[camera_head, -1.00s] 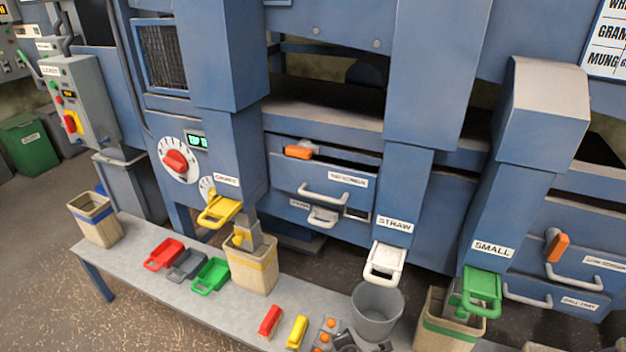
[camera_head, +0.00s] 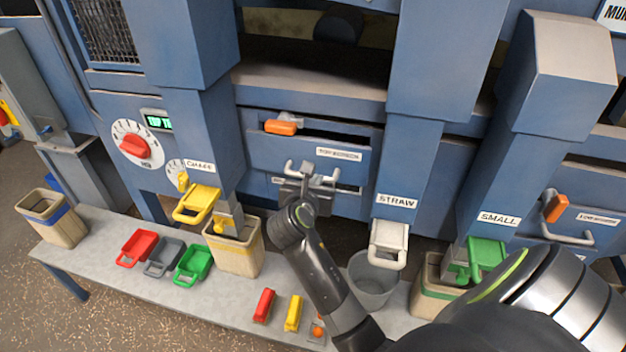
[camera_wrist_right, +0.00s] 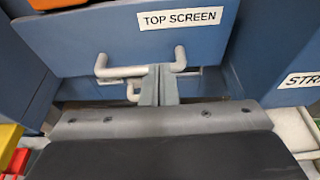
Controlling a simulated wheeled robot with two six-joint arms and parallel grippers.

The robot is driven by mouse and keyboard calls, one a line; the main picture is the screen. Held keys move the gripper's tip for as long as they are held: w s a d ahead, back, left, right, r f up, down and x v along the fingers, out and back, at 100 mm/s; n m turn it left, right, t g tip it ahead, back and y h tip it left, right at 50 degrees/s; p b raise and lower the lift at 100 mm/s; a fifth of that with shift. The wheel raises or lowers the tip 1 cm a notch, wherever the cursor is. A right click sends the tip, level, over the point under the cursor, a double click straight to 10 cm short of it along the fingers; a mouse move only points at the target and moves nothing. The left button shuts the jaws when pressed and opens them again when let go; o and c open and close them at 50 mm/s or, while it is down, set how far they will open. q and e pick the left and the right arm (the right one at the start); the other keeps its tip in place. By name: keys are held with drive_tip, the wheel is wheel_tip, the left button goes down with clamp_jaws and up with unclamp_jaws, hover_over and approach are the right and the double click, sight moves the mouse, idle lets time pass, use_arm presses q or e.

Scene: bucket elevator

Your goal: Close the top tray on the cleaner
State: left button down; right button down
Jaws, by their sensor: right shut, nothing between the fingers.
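The top tray (camera_head: 265,152) is a blue drawer front labelled TOP SCREEN, with a dark gap along its upper edge. It also shows large in the wrist view (camera_wrist_right: 110,40). Its pale bar handle (camera_wrist_right: 125,71) is low on the front. My right gripper (camera_head: 305,182) is in front of the handle, and its arm hides part of the tray below. In the wrist view its two fingers (camera_wrist_right: 159,82) are together and empty, overlapping the right part of the handle bar. I cannot tell whether they touch it. My left gripper is not in view.
An orange latch (camera_head: 281,127) sits above the tray's left side. A lower drawer is partly hidden behind my gripper. The yellow chaff chute (camera_head: 197,203) and white straw chute (camera_head: 388,243) flank the tray. A bench (camera_head: 110,265) with bins and scoops runs in front.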

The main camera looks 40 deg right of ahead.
sight(326, 157)
drive_tip(key=x, duration=0.7)
drive_tip(key=shift+w+d+f+p, duration=0.2)
drive_tip(key=shift+w+f+p, duration=0.05)
drive_tip(key=shift+w+p, duration=0.05)
drive_tip(key=shift+w+d+r, duration=0.1)
drive_tip(key=w+d+p, duration=0.1)
drive_tip(key=d, duration=0.1)
drive_tip(key=w+d+p, duration=0.2)
drive_tip(key=shift+w+d+r, duration=0.1)
drive_tip(key=shift+w, duration=0.15)
drive_tip(key=shift+r, duration=0.1)
drive_tip(key=shift+r, duration=0.1)
